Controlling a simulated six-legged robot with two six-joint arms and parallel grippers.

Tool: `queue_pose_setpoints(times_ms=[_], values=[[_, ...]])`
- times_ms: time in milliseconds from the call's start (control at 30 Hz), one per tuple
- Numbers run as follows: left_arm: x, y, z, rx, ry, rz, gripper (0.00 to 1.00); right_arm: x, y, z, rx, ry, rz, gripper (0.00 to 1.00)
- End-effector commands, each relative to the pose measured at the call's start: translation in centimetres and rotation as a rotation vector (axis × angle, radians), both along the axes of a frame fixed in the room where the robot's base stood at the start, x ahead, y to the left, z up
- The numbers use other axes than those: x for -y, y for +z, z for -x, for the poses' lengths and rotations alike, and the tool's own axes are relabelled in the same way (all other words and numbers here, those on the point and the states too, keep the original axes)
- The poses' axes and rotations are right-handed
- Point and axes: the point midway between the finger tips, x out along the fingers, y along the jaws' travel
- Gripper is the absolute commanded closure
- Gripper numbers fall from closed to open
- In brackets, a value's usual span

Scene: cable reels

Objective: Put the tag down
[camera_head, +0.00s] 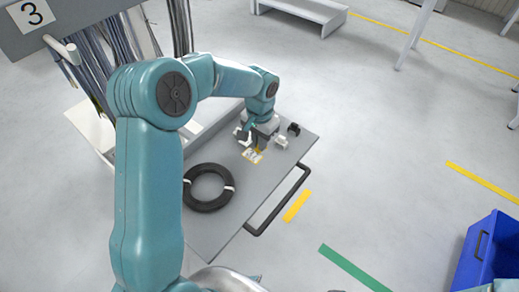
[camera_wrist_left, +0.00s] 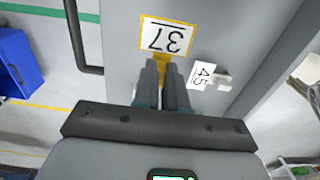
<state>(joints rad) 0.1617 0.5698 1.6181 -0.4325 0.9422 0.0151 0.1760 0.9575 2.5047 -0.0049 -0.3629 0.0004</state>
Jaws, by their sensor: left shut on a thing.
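The tag, a white plate with a yellow border and the number 37 (camera_wrist_left: 166,37), is just beyond my left fingertips in the wrist view, upside down there. My left gripper (camera_wrist_left: 163,66) is shut on the tag's yellow tab. In the head view the tag (camera_head: 252,156) is small beneath my left gripper (camera_head: 258,147), low over the grey cart top (camera_head: 225,226). I cannot tell whether it touches the surface. A second white tag marked 45 (camera_wrist_left: 202,75) is right of the fingers in the wrist view. My right gripper is out of view.
A black cable coil (camera_head: 187,194) with white ties lies on the cart. A small white piece (camera_head: 282,141) and a black piece (camera_head: 293,129) are beside the gripper. A black handle (camera_head: 282,205) runs along the cart's edge. A blue bin (camera_head: 487,252) stands at right.

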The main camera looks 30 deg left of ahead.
Motion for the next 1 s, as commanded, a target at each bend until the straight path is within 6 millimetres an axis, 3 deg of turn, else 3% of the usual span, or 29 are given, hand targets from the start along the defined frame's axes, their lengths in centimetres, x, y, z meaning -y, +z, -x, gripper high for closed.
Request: queue_pose_setpoints(times_ms=[300,700,733,800,1000], values=[[0.0,-4.2,0.1,-0.002,0.000,0.001,1.00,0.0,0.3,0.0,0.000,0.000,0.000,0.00],[0.0,-4.9,0.0,0.000,0.000,0.000,1.00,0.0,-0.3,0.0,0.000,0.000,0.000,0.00],[0.0,-4.8,0.0,0.000,0.000,0.000,0.82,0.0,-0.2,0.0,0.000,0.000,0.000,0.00],[0.0,-4.7,0.0,0.000,0.000,0.000,0.63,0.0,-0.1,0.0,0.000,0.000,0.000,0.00],[0.0,-4.7,0.0,0.000,0.000,0.000,0.63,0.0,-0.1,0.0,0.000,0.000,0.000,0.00]])
